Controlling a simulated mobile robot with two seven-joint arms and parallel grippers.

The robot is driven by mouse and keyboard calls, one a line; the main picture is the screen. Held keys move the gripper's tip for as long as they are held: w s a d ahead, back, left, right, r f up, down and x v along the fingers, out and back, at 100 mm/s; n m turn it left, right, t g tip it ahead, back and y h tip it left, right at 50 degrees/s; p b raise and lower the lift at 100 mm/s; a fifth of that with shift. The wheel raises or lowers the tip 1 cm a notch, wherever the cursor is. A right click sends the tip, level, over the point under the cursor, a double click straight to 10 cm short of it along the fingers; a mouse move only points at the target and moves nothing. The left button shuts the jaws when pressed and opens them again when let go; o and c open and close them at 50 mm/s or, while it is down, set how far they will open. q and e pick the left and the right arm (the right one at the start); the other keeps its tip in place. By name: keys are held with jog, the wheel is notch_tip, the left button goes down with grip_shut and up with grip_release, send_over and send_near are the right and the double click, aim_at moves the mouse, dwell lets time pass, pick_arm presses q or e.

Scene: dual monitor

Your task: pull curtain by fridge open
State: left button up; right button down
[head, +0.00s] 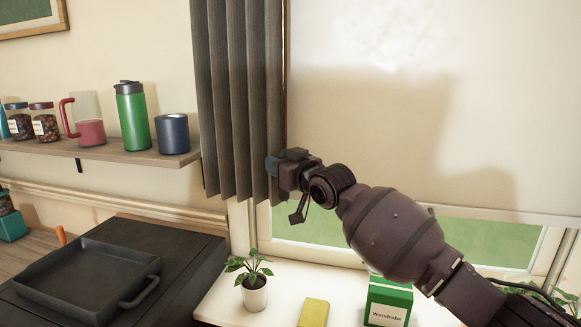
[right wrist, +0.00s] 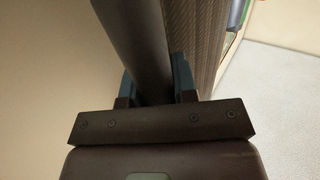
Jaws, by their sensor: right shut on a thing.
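The dark grey pleated curtain (head: 236,95) hangs bunched in folds at the left side of the window. My right gripper (head: 274,164) is at the curtain's right edge, near its lower end. In the right wrist view, the two blue-tipped fingers (right wrist: 158,82) are closed on a grey fold of the curtain (right wrist: 135,40), with more patterned curtain cloth just right of them. The fingertips' far ends are partly hidden by the cloth. No fridge shows in either view. My left gripper is not in view.
A wall shelf (head: 100,151) with a green tumbler (head: 131,118), mugs and jars stands left of the curtain. Below are a black tray (head: 85,280), a potted plant (head: 254,292), a yellow block (head: 313,313) and a green box (head: 388,300). A pale blind (head: 420,110) covers most of the window.

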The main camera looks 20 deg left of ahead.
jog(key=a+b, duration=0.1)
jog(key=a, duration=0.5)
jog(key=shift+a, duration=0.4)
jog(key=c, duration=0.9)
grip_release()
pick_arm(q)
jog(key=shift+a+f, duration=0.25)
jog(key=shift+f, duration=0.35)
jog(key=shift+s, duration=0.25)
pick_arm(e)
jog(key=shift+s+d, duration=0.1)
jog(key=shift+d, duration=0.05)
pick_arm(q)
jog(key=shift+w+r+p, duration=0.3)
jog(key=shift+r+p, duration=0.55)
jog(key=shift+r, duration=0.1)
pick_arm(e)
jog(key=v, duration=1)
jog(key=shift+s+d, duration=0.15)
jog(key=shift+d, duration=0.05)
